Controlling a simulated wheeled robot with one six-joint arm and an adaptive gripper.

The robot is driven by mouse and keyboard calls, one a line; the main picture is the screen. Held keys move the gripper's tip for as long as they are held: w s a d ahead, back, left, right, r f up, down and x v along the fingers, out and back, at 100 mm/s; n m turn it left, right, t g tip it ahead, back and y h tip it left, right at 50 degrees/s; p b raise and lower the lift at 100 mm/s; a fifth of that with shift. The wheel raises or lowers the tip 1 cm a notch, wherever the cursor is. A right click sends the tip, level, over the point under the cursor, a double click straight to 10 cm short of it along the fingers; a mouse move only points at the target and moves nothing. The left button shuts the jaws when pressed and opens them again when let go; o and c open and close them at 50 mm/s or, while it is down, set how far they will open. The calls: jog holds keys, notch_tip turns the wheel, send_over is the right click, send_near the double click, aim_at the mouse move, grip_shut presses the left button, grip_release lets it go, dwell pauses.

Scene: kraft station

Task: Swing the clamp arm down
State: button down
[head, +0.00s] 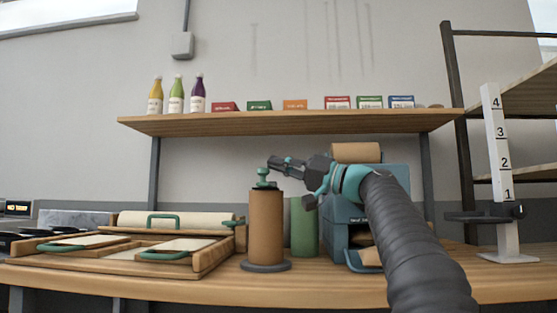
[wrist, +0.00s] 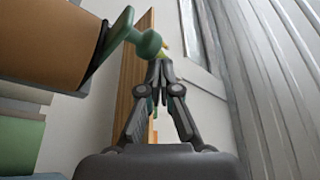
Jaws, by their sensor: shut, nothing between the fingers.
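A green arm with a round knob (head: 264,175) stands on top of an upright brown roll (head: 266,228). It looks like the clamp arm; its hinge is not clear. In the wrist view the green arm (wrist: 118,32) rises from the roll's end (wrist: 45,40), its knob (wrist: 150,42) close to my fingertips. My gripper (head: 272,163) is shut and empty, just above and right of the knob in the head view. Its fingertips meet in the wrist view (wrist: 160,70). I cannot tell whether they touch the knob.
The roll stands on a dark round base (head: 266,265). A green cylinder (head: 304,228) and a blue machine (head: 343,225) are behind my arm. Wooden trays with green handles (head: 165,250) lie left. A numbered post (head: 498,170) stands right. A shelf (head: 290,123) holds bottles and boxes above.

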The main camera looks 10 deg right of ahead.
jog(key=shift+a+f, duration=0.25)
jog(key=shift+f, duration=0.15)
